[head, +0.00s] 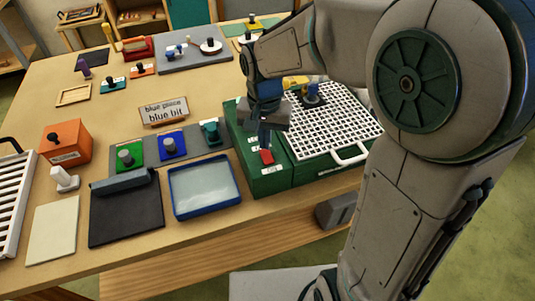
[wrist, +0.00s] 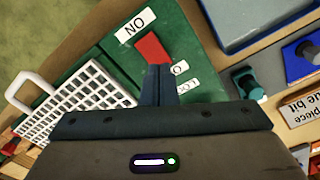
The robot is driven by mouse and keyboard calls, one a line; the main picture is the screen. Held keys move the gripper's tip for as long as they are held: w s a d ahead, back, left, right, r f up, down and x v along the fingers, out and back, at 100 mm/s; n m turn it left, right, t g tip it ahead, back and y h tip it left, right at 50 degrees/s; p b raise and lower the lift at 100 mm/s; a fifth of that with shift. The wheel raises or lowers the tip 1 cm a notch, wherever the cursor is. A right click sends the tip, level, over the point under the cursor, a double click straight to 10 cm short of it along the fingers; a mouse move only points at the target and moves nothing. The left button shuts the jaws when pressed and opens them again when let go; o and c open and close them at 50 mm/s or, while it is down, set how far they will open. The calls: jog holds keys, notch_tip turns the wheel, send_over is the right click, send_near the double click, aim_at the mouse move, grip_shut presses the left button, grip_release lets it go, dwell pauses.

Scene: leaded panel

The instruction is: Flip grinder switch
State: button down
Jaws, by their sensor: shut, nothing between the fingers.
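The grinder is a green box (head: 306,172) with a white grid top (head: 335,125) at the right of the table; its green body (wrist: 195,45) fills the middle of the wrist view. Its red switch (head: 266,157) sits on the left strip of the box, near the front, and shows in the wrist view (wrist: 152,47) between a white ON label (wrist: 135,25) and other labels partly hidden by my fingers. My gripper (head: 265,140) is shut and empty, pointing down over the switch. Its fingertips (wrist: 158,70) are right at the switch's edge; I cannot tell if they touch.
A blue-rimmed tray (head: 205,187), a black mat (head: 126,215) and green, blue and teal pieces on a grey strip lie left of the grinder. A white handle (head: 350,155) sticks out at the grid's front.

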aim_at(268, 153)
jog(key=shift+f+b, duration=0.7)
jog(key=shift+f, duration=0.2)
dwell(0.4)
jog(key=shift+r+p, duration=2.7)
jog(key=shift+r, duration=0.85)
jog(key=s+d+r+n+t, duration=0.2)
jog(key=s+d+r+t, duration=0.1)
jog(key=s+d, duration=0.9)
jog(key=shift+s+r+n+t, duration=0.35)
jog(key=shift+r+n+t, duration=0.05)
jog(key=shift+r, duration=0.15)
